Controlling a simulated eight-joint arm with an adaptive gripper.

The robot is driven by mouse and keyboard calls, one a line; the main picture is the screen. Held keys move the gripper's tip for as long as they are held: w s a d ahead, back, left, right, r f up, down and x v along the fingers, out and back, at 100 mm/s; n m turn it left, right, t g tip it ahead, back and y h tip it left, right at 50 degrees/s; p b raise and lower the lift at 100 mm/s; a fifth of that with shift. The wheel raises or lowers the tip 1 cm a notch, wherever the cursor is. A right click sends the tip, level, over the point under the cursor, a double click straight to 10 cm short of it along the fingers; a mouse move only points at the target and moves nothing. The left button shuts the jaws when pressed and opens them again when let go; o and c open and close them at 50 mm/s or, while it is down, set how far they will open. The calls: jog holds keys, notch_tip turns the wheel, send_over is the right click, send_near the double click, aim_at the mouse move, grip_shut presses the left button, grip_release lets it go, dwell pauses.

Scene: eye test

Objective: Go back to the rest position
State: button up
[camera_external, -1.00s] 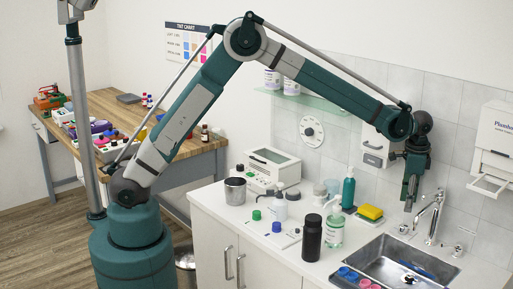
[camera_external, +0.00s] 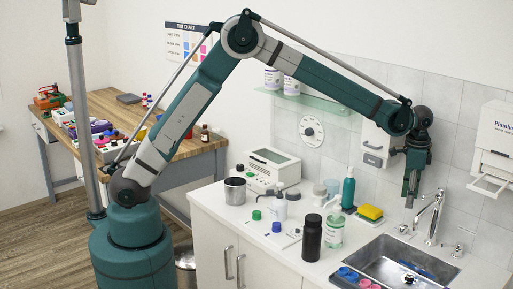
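My gripper (camera_external: 409,203) points down over the back edge of the sink, left of the chrome faucet (camera_external: 432,217). It hangs above the counter and touches nothing that I can see. Its fingers are small and dark in this view, so I cannot tell if they are open or shut. No held object shows. My arm is raised and stretched out from its base on the left, bent high in the middle, reaching over the counter.
A white dispenser (camera_external: 492,140) hangs at right. A wooden bench (camera_external: 175,150) stands behind my arm.

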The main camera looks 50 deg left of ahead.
jog(key=s+r+g+h+p, duration=0.1)
jog(key=s+r+h, duration=0.1)
jog(key=s+r, duration=0.5)
jog(key=s+r+h+p, duration=0.2)
jog(key=r, duration=0.9)
jog(key=s+a+r+n+t+b, duration=0.1)
jog(key=s+a+r+n, duration=0.15)
jog(key=a, duration=0.85)
jog(key=s+a+r+n+t+y, duration=0.15)
jog(key=s+a, duration=0.25)
jog(key=a, duration=0.6)
jog(key=s+a+r+n+t+h+b, duration=0.1)
jog(key=s+a+n+t, duration=0.15)
jog(key=a, duration=0.85)
jog(key=s+a+f+n+t+y+b, duration=0.1)
jog(key=s+a+f, duration=0.4)
jog(key=s+a, duration=0.5)
jog(key=s+a+f+n+t+y+b, duration=0.1)
jog(key=s+a+f+n, duration=0.3)
jog(key=s+a, duration=0.5)
jog(key=a+y, duration=0.1)
jog(key=a, duration=0.2)
jog(key=shift+s+a+f+t, duration=0.3)
jog(key=shift+s+a+f, duration=0.1)
